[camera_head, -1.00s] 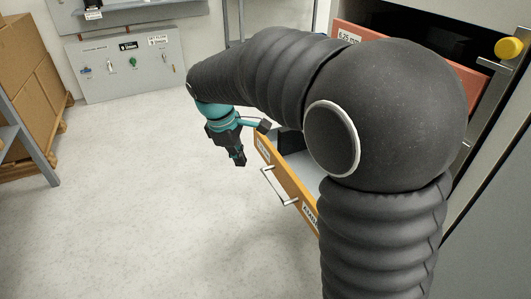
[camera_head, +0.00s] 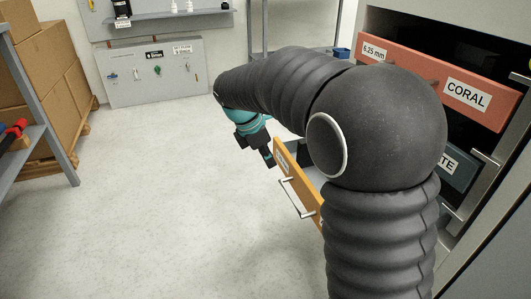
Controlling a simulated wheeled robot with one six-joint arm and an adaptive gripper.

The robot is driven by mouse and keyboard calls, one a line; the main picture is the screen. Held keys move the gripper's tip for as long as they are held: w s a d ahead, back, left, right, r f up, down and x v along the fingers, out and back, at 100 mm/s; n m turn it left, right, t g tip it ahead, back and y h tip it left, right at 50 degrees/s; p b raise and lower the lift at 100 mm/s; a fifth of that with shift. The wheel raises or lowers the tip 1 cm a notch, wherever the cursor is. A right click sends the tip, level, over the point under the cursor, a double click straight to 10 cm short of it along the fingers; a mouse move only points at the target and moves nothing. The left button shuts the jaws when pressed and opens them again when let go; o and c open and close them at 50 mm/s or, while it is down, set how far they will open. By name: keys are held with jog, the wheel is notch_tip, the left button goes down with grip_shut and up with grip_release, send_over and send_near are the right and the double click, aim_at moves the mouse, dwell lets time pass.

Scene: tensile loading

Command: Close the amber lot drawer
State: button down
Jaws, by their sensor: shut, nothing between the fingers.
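The amber drawer (camera_head: 307,193) is pulled out of the cabinet at the right. Its orange front with a metal bar handle (camera_head: 292,199) faces left, toward the open floor. My arm hides most of the drawer's inside and its near end. My gripper (camera_head: 270,163) is shut and empty. It points down beside the far end of the drawer front, seen just left of it. I cannot tell whether it touches the front.
A coral drawer (camera_head: 431,75) labelled CORAL and a dark drawer (camera_head: 459,167) sit in the cabinet behind my arm. Boxes on a pallet (camera_head: 45,90) and a shelf rack (camera_head: 40,120) stand at the left. The floor (camera_head: 160,210) in the middle is clear.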

aim_at(294, 178)
jog(key=b+x, duration=0.1)
jog(key=x, duration=0.4)
jog(key=shift+d+r, duration=0.1)
jog(key=shift+d, duration=0.05)
jog(key=shift+w+d+r, duration=0.1)
jog(key=shift+w+d, duration=0.05)
jog(key=shift+d, duration=0.4)
jog(key=shift+w+d+r, duration=0.1)
jog(key=shift+w+d, duration=0.05)
jog(key=shift+d, duration=0.35)
jog(key=shift+w+d, duration=0.2)
jog(key=shift+d, duration=0.45)
